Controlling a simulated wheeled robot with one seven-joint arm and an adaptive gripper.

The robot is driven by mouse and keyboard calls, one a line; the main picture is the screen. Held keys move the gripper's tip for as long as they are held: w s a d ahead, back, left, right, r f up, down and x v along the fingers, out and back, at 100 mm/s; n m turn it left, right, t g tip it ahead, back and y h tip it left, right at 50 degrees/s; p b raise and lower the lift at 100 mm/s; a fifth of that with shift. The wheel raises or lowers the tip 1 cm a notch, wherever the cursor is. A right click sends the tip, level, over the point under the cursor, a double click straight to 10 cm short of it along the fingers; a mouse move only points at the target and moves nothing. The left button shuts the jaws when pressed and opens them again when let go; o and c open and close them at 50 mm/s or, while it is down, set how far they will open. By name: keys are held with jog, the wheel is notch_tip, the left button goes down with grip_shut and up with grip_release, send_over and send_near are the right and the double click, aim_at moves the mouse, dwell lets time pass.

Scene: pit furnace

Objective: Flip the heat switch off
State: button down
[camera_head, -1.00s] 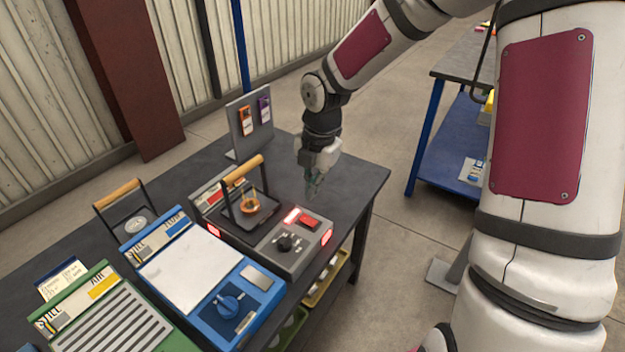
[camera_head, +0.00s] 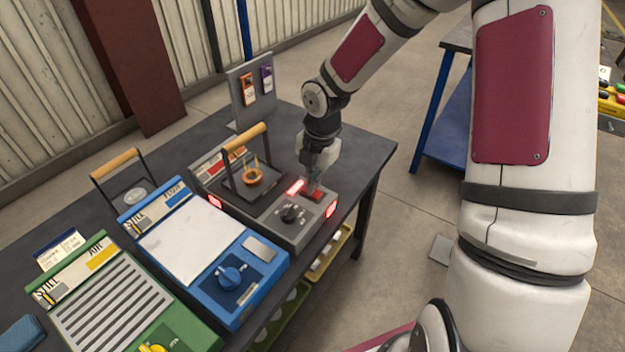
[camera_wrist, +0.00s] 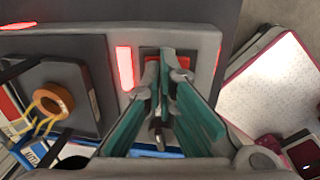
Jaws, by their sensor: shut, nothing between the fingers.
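The grey heat unit (camera_head: 270,237) stands on the dark table with a black knob (camera_head: 292,213) on its front panel. The red heat switch (camera_head: 316,196) is at the panel's right end, beside a glowing red indicator (camera_head: 296,187). The switch (camera_wrist: 152,68) also shows in the wrist view, partly hidden by my fingers, with the lit strip (camera_wrist: 125,68) to its left. My gripper (camera_head: 314,183) is shut and empty, pointing down with its tips at or just above the switch. I cannot tell whether they touch it.
An orange crucible-like cup (camera_head: 252,176) sits on the unit's black plate under a wooden-handled frame (camera_head: 247,138). A blue unit (camera_head: 215,262) and a green unit (camera_head: 110,300) stand to the left. An upright grey panel (camera_head: 252,95) with tags stands behind. The table's right end is clear.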

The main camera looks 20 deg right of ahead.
jog(key=shift+f, duration=0.3)
jog(key=shift+s+d+p, duration=0.45)
jog(key=shift+s+p, duration=0.2)
jog(key=shift+p, duration=0.15)
jog(key=shift+r, duration=0.1)
